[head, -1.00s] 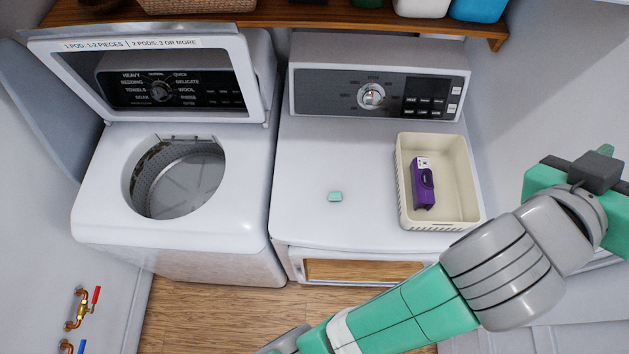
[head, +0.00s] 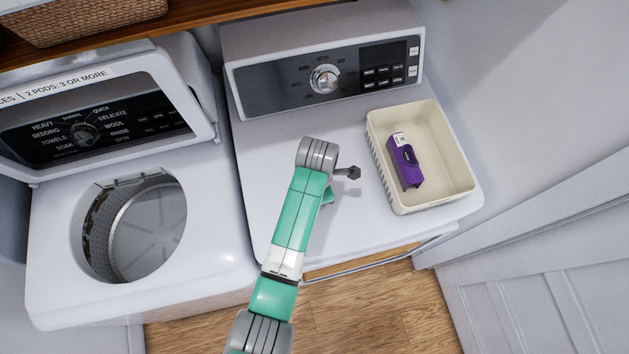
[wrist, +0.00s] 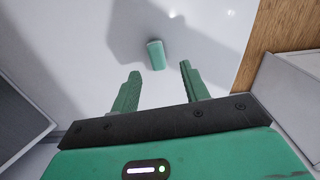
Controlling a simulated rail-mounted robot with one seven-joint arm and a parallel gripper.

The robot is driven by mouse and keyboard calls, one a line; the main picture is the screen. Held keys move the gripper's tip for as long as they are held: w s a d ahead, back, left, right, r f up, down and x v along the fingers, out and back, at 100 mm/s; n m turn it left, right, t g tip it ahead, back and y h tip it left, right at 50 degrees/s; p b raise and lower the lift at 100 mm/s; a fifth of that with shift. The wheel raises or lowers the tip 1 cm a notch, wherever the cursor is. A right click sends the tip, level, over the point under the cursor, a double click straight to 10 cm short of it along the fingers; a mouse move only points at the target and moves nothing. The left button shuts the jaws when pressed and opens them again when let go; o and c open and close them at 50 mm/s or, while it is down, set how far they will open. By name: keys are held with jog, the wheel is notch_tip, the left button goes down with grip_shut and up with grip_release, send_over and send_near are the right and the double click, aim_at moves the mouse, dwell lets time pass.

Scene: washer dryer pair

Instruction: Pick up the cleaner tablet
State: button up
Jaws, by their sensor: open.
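The cleaner tablet (wrist: 156,54) is a small teal block lying on the white dryer top. In the wrist view it sits just beyond my fingertips, roughly centred between them, with a dark shadow around it. My gripper (wrist: 160,70) is open, with one green finger on each side of an empty gap. The fingers appear apart from the tablet. In the head view my arm reaches over the dryer (head: 270,150) and hides the tablet and the fingers.
A cream basket (head: 376,160) holding a purple container (head: 405,162) stands on the dryer's right side. The washer (head: 215,235) on the left has its lid up and its drum open. The dryer's control panel (head: 290,85) rises at the back.

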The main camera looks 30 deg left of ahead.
jog(key=f, duration=0.5)
jog(key=shift+w+f, duration=0.25)
jog(key=shift+f, duration=0.05)
grip_shut()
